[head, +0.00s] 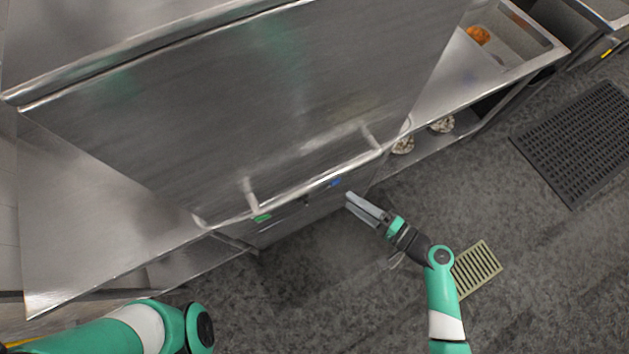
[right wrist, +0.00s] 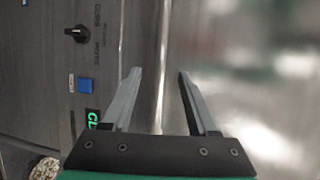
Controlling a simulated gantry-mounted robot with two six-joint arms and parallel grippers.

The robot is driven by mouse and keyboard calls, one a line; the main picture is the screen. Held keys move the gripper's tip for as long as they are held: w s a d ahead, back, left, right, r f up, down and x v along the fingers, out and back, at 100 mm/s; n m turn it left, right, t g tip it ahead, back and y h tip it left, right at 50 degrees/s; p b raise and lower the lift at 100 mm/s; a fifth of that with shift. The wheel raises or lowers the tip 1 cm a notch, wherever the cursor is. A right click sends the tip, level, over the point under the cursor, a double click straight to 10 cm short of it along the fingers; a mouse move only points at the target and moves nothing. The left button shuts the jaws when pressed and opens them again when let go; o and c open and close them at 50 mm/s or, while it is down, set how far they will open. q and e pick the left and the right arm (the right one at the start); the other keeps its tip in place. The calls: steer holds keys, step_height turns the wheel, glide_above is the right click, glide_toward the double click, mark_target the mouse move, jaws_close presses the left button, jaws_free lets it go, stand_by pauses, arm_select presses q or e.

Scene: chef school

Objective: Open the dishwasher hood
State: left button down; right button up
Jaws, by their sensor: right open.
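The dishwasher hood (head: 240,100) is a large steel box filling the upper left and middle of the head view. Its long bar handle (head: 300,188) runs along the lower front edge. My right gripper (head: 350,201) is near the right part of the handle, its fingers pointing toward the hood front. In the right wrist view the fingers (right wrist: 158,73) are open, and the handle bar (right wrist: 162,50) shows in the gap between them; nothing is gripped. How far the bar is from the fingertips I cannot tell. My left arm enters at lower left, its gripper out of view.
The control panel (right wrist: 88,60) with a black knob (right wrist: 76,34) and a blue button (right wrist: 85,85) lies beside the bar. A steel counter (head: 90,215) stands left, a sink (head: 505,40) right. The floor has a dark mat (head: 580,140) and a drain grate (head: 478,268).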

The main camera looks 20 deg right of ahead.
mark_target(320, 182)
steer(key=b+x, duration=0.7)
steer(key=x, duration=0.4)
steer(key=shift+w+a+f, duration=0.1)
steer(key=shift+w+a, duration=0.1)
steer(key=shift+w, duration=0.05)
jaws_close()
stand_by(1.1)
